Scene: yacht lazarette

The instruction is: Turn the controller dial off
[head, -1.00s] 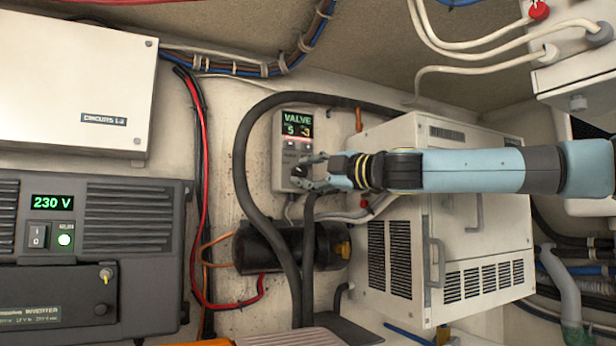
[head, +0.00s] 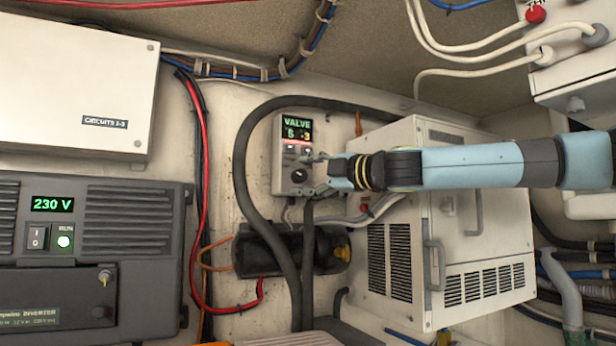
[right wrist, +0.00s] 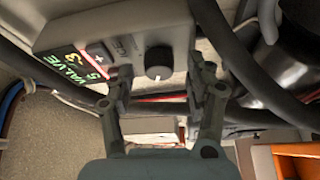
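The controller (head: 281,155) is a small light-grey box on the back wall, with a lit display reading VALVE and small figures beneath. Its black round dial (head: 299,175) is on the lower front; in the right wrist view the dial (right wrist: 158,62) shows a white pointer mark. My right gripper (head: 318,175) comes in from the right, fingers spread, just in front of the dial. In the right wrist view the fingers (right wrist: 160,85) stand apart on either side of the dial, with a visible gap and no clear contact. My left gripper is not in view.
A thick black hose (head: 240,165) loops left of the controller. A white louvred cabinet (head: 455,235) stands at right, under my arm. A black cylinder (head: 262,250) sits below. The grey inverter (head: 150,275) is at left.

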